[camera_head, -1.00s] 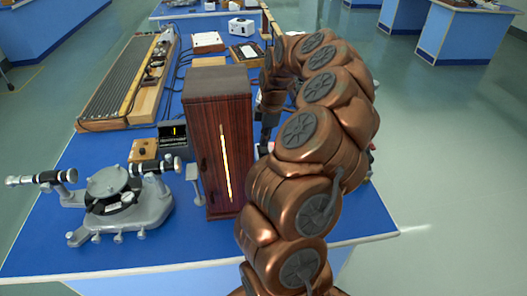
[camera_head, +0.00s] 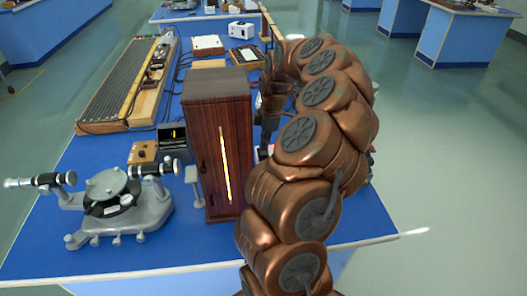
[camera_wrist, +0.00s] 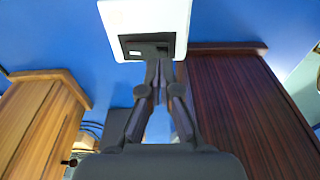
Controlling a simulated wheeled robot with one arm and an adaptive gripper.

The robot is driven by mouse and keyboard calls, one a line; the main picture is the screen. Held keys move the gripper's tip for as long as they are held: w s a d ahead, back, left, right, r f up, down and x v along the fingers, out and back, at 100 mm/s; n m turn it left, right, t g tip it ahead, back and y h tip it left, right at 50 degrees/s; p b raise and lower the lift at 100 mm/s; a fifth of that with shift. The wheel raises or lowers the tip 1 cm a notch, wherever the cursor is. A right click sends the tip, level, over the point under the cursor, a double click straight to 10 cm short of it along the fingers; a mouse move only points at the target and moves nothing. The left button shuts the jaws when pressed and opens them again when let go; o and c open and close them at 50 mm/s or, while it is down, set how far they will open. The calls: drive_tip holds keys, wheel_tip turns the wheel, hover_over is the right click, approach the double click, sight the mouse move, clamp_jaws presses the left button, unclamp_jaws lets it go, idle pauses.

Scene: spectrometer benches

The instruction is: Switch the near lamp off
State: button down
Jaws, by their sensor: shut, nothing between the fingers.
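The near lamp appears to be the dark wooden housing (camera_head: 203,150) at the table's front; its narrow front slit (camera_head: 224,165) glows yellow-white. In the wrist view, a dark wooden box (camera_wrist: 240,115), likely the same housing, stands at right. A white box (camera_wrist: 150,14) with a black switch panel (camera_wrist: 133,46) is at the top of that view. My gripper (camera_wrist: 160,72) is shut and empty, its fingertips at the lower edge of the black panel; I cannot tell whether they touch it. In the head view my arm and the housing hide most of the gripper.
A spectrometer (camera_head: 118,205) stands at the front left. A small display unit (camera_head: 174,134) and a small wooden box (camera_head: 143,151) sit behind it. A long wooden-framed apparatus (camera_head: 125,85) lies at the back left. A lighter wooden block (camera_wrist: 35,120) is left of my gripper.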

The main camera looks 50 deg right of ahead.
sight(264, 154)
drive_tip(key=shift+f+b, duration=0.75)
drive_tip(key=shift+f, duration=0.35)
idle(1.3)
drive_tip(key=shift+r, duration=0.1)
drive_tip(key=shift+r+p, duration=0.65)
drive_tip(key=shift+r, duration=2.75)
